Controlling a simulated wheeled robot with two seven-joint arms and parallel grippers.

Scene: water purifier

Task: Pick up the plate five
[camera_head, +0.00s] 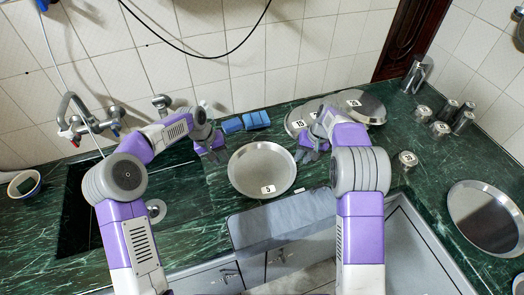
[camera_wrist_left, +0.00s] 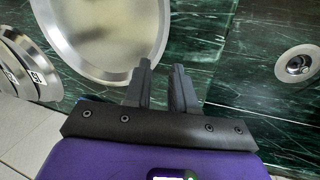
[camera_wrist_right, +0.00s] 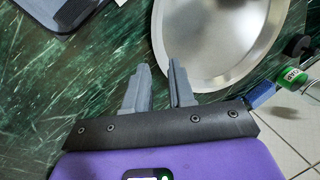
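Plate five (camera_head: 262,168) is a round, shallow silver plate with a small white "5" label near its front rim. It lies on the dark green marble counter between my grippers. My left gripper (camera_head: 212,152) is at the plate's upper left, its fingers apart and empty. In the left wrist view the plate (camera_wrist_left: 105,28) fills the upper left, with one finger overlapping its rim. My right gripper (camera_head: 308,152) is at the plate's upper right, fingers apart. In the right wrist view the plate (camera_wrist_right: 225,40) has its rim behind one finger. I cannot tell whether either gripper touches it.
Blue sponges (camera_head: 256,119) sit behind the plate. Other labelled plates (camera_head: 360,107) lie at back right, partly behind my right arm. Several metal cups (camera_head: 440,129) stand further right. A large plate (camera_head: 486,215) lies at far right. The tap (camera_head: 75,118) and sink are left.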

